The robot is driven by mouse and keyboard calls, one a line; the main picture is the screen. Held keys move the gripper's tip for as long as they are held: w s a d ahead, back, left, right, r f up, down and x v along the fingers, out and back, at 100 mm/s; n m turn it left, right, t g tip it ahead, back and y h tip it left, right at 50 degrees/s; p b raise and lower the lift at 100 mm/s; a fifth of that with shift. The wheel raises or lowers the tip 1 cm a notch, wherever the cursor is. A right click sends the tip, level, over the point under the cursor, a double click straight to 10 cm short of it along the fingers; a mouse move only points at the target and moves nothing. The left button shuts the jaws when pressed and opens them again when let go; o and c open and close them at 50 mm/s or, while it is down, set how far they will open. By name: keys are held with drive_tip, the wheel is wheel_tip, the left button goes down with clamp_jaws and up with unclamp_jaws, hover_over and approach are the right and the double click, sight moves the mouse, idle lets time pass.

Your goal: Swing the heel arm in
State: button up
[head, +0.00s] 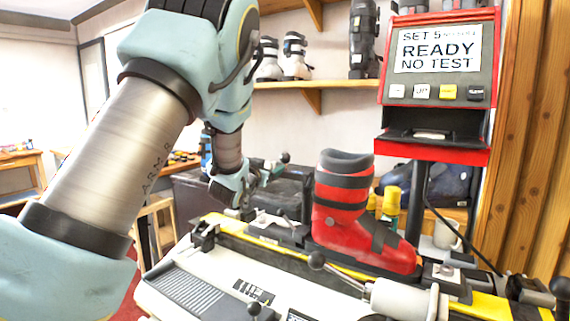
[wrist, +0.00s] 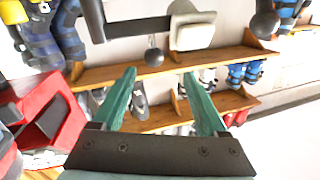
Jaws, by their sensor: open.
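A red ski boot (head: 340,205) with dark straps stands upright on the test bench (head: 190,290), toe to the right. My gripper (head: 270,172) is at the far left of the boot, behind its heel and apart from it. In the wrist view its two green fingers (wrist: 160,75) are spread with nothing between them. A dark bar with a pale pad (wrist: 192,32), which looks like the heel arm, crosses the top of that view beyond the fingertips. A dark ball knob (wrist: 154,57) hangs below the bar, ahead of the gap between the fingers. I cannot tell the arm's full swing position.
The red and grey tester (head: 437,70) reads "READY NO TEST" at the right. Shelves (head: 335,84) with boots line the back wall.

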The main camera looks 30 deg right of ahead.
sight(283, 159)
drive_tip(key=p+x, duration=0.1)
drive_tip(key=x, duration=0.2)
drive_tip(key=p+x, duration=0.2)
drive_tip(key=x, duration=0.2)
drive_tip(key=p+x, duration=0.1)
drive_tip(key=x, duration=0.3)
drive_tip(key=shift+s+d+r, duration=0.3)
drive_tip(key=shift+s+d, duration=0.1)
clamp_jaws()
idle(0.9)
